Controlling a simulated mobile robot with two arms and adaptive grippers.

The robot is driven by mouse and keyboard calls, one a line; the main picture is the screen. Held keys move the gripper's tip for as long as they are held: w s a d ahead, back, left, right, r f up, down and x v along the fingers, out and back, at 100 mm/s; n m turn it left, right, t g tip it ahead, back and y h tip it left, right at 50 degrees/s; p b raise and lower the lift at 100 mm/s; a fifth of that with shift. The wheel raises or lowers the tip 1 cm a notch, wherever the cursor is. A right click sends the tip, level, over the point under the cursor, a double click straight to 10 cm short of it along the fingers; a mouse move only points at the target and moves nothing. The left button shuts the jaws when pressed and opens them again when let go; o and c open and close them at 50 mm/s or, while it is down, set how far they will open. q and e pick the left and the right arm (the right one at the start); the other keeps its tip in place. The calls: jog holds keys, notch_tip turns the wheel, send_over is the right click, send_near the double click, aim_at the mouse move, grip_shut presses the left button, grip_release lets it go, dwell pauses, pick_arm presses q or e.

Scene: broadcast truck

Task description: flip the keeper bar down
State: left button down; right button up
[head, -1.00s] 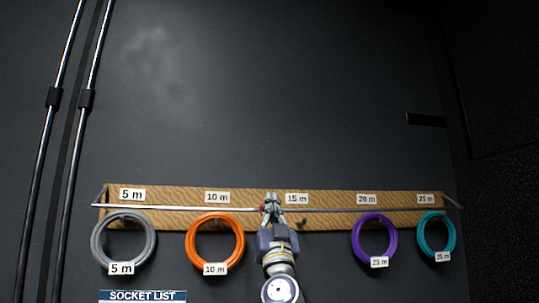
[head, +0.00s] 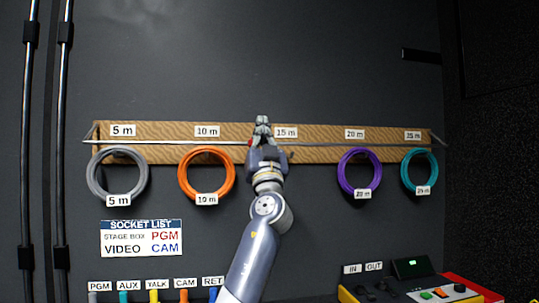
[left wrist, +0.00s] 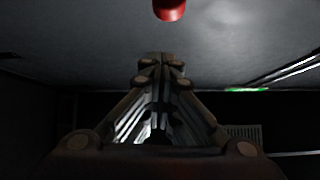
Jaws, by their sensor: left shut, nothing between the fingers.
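The keeper bar (head: 330,143) is a thin pale metal rod running across the front of the wooden board (head: 235,128), with a short bent arm at each end. It passes at about mid-height of the board, above the hanging coils. A small red part (head: 250,142) shows on the bar by my gripper; a red rounded end (left wrist: 170,9) shows at the top of the left wrist view. My left gripper (head: 262,120) is shut and empty, its tips near the board's top edge beside the 15 m label. It covers a bit of the bar; contact cannot be told. My right gripper is out of view.
Grey (head: 118,174), orange (head: 207,177), purple (head: 360,170) and teal (head: 419,171) cable coils hang from the board. A socket list sign (head: 141,238) is below. A control console (head: 420,292) stands lower right. The wall above the board is clear.

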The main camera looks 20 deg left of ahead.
pick_arm(q)
jog(key=b+v, duration=0.2)
jog(key=v, duration=0.7)
jog(key=shift+f, duration=0.65)
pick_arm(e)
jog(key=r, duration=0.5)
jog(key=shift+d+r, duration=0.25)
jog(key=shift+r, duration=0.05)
pick_arm(q)
jog(key=shift+w+a, duration=0.1)
jog(key=shift+w, duration=0.05)
